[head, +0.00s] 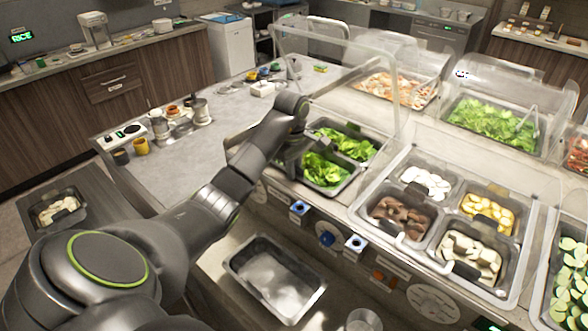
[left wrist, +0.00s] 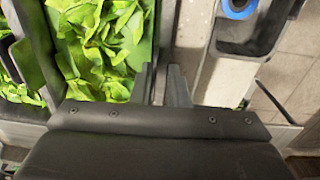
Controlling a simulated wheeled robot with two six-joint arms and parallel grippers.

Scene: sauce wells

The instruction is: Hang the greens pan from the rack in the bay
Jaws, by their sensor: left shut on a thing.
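The greens pan (head: 333,188) is a dark-rimmed metal pan of leafy lettuce in the middle of the head view. A second pan of greens (head: 352,144) sits right behind it. My left gripper (head: 291,165) is at the left end of the front pan, shut on its rim. In the left wrist view the two fingers (left wrist: 165,86) are close together beside the lettuce-filled greens pan (left wrist: 100,45). The arm hides part of the pan's left side. I cannot tell whether the pan is resting or slightly raised. My right gripper is not in view.
A clear sneeze guard (head: 345,60) stands behind the greens. To the right is a framed group of pans (head: 358,212) with sliced toppings. An empty steel pan (head: 318,292) lies lower in front. Cups and jars (head: 200,112) stand on the left counter, with bare counter beside them.

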